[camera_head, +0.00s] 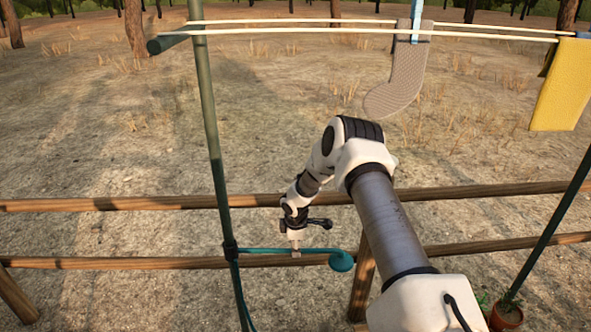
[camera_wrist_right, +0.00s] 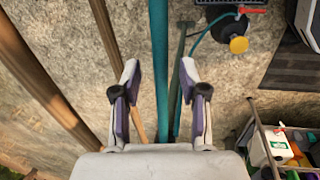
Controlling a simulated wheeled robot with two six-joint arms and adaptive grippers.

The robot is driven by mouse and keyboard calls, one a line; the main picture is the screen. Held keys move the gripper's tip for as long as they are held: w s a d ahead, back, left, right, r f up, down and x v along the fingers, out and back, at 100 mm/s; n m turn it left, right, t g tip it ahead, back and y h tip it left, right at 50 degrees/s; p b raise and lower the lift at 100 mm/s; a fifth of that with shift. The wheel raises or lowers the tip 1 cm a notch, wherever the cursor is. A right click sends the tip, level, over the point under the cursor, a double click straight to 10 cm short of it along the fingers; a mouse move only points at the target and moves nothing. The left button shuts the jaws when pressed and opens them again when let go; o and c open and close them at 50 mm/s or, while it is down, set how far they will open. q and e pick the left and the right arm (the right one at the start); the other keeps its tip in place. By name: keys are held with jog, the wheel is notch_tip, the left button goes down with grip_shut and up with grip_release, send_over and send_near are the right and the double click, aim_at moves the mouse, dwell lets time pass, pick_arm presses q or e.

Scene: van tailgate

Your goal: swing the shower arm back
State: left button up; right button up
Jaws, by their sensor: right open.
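The teal shower arm (camera_head: 275,250) reaches out to the right from a dark green upright pole (camera_head: 215,150) and ends in a round shower head (camera_head: 341,261). My right gripper (camera_head: 296,252) points down over the middle of the arm. In the right wrist view, my right gripper (camera_wrist_right: 160,100) is open, and the teal shower arm (camera_wrist_right: 159,60) runs between its two fingers, with a gap on each side. I cannot tell whether it is fully at fingertip depth. My left gripper is not in view.
Wooden fence rails (camera_head: 120,203) run behind the shower arm. A washing line above holds a grey sock (camera_head: 400,80) and a yellow cloth (camera_head: 562,85). A potted plant (camera_head: 506,312) stands lower right. A crate of bottles (camera_wrist_right: 285,150) shows in the wrist view.

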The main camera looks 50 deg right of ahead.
notch_tip(320, 180, up, 10)
jog(key=s+a, duration=0.1)
jog(key=shift+a, duration=0.35)
jog(key=shift+s, duration=0.1)
